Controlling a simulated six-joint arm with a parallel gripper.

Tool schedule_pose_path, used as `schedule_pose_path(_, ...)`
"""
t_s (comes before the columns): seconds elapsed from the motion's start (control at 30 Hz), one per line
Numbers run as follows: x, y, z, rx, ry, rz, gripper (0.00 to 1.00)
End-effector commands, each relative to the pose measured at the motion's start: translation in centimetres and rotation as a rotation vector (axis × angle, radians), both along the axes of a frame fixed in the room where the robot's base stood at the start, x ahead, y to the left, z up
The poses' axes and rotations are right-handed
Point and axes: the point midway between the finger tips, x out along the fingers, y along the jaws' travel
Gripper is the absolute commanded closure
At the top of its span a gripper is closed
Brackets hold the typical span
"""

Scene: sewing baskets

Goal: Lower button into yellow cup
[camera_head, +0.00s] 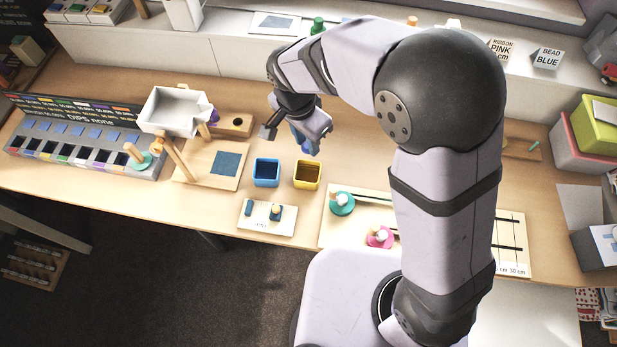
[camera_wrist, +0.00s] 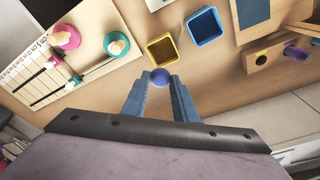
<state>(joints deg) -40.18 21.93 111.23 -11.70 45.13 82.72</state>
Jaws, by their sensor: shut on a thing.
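The yellow cup (camera_head: 307,174) stands on the table, an open square cup with a dark inside. It also shows in the wrist view (camera_wrist: 163,51), just ahead of my fingertips. My gripper (camera_wrist: 160,84) is shut on a round purple-blue button (camera_wrist: 160,76), held at the fingertips. In the head view my gripper (camera_head: 305,140) is behind the yellow cup, above the table, and the button (camera_head: 307,147) shows just past the fingers. The button is apart from the cup and not over its opening in the wrist view.
A blue cup (camera_head: 266,172) stands close left of the yellow cup. A white card with small pegs (camera_head: 267,217) lies in front. A board with green and pink spools (camera_head: 335,228) is at the right. A white tilted tray (camera_head: 172,110) stands on posts at the left.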

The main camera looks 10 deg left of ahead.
Motion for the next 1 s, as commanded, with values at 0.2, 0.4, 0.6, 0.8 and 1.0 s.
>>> schedule_pose_path(0.2,0.0,0.0,-3.8,-0.001,0.001,0.000,0.95)
schedule_pose_path(0.4,0.0,0.0,-6.2,-0.001,0.001,0.001,0.95)
schedule_pose_path(0.6,0.0,0.0,-7.2,0.000,0.000,0.001,0.95)
schedule_pose_path(0.8,0.0,0.0,-7.2,0.000,0.000,0.000,0.95)
schedule_pose_path(1.0,0.0,0.0,-7.1,0.000,0.000,0.000,0.95)
